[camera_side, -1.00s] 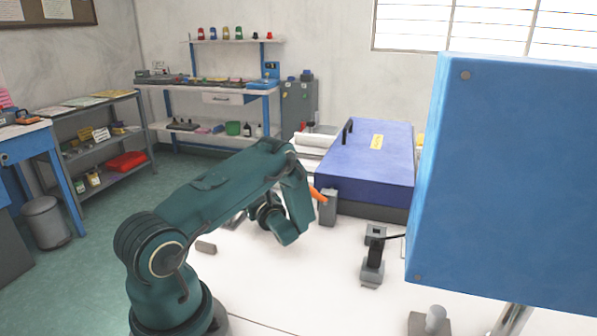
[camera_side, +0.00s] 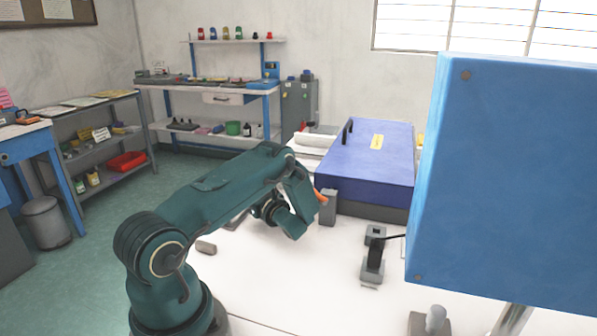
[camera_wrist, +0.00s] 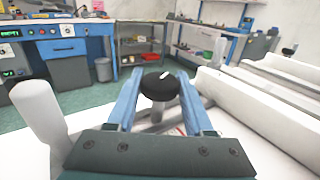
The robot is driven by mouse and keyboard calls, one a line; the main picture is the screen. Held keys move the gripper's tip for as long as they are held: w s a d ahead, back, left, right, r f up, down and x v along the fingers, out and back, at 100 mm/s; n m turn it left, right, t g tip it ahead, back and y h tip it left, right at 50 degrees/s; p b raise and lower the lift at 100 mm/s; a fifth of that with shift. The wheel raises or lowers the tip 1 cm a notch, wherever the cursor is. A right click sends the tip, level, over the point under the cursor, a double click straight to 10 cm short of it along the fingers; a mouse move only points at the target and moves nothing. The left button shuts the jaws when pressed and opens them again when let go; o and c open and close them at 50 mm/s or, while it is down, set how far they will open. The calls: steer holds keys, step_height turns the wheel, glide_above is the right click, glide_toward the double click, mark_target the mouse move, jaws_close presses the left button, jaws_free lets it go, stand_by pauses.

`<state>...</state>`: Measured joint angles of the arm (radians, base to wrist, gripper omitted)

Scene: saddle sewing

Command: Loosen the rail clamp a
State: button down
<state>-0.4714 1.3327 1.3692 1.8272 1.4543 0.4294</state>
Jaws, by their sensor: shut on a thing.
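In the wrist view, a round black knob (camera_wrist: 160,84) with a white mark on top sits on a pale post. I take it to be the knob of rail clamp a; no label shows. My gripper (camera_wrist: 160,78) has its two blue fingers on either side of the knob, shut on it. The white mark points slantwise. The lower part of the clamp is partly hidden behind the gripper's dark body. In the side view, my own arm hides the fingers and the knob.
Long white rails or rolls (camera_wrist: 262,108) lie to the right in the wrist view. A white upright post (camera_wrist: 40,112) stands at left.

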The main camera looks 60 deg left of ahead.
stand_by(0.3)
steer(key=shift+c, duration=1.4)
jaws_free()
steer(key=shift+d, duration=0.1)
steer(key=shift+w+d, duration=0.25)
steer(key=shift+d, duration=1)
steer(key=shift+w+d, duration=0.25)
steer(key=shift+d, duration=0.95)
